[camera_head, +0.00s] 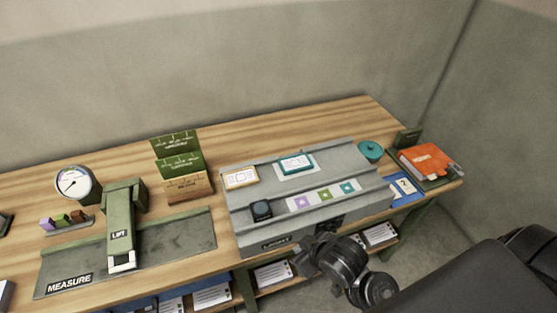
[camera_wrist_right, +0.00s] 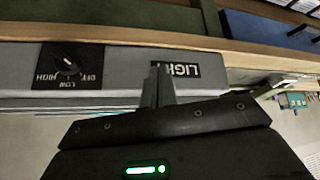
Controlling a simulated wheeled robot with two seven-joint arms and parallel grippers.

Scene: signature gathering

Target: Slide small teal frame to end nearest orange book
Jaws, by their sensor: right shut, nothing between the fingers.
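A small teal frame (camera_head: 296,163) lies on a pale panel on top of the grey LIGHT box (camera_head: 345,161), near the back. The orange book (camera_head: 428,159) lies at the right end of the table, beyond the box. My right gripper (camera_head: 323,238) is shut and empty at the front of the box. In the right wrist view, its closed fingers (camera_wrist_right: 158,80) overlap the front face beside the LIGHT label (camera_wrist_right: 180,70); contact cannot be told. The teal frame is not visible in that view. My left gripper is not in view.
On the box, an orange-edged frame (camera_head: 240,178) lies left of the teal one. A dark block (camera_head: 261,210) and a strip with coloured symbols (camera_head: 324,195) sit nearer the front.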

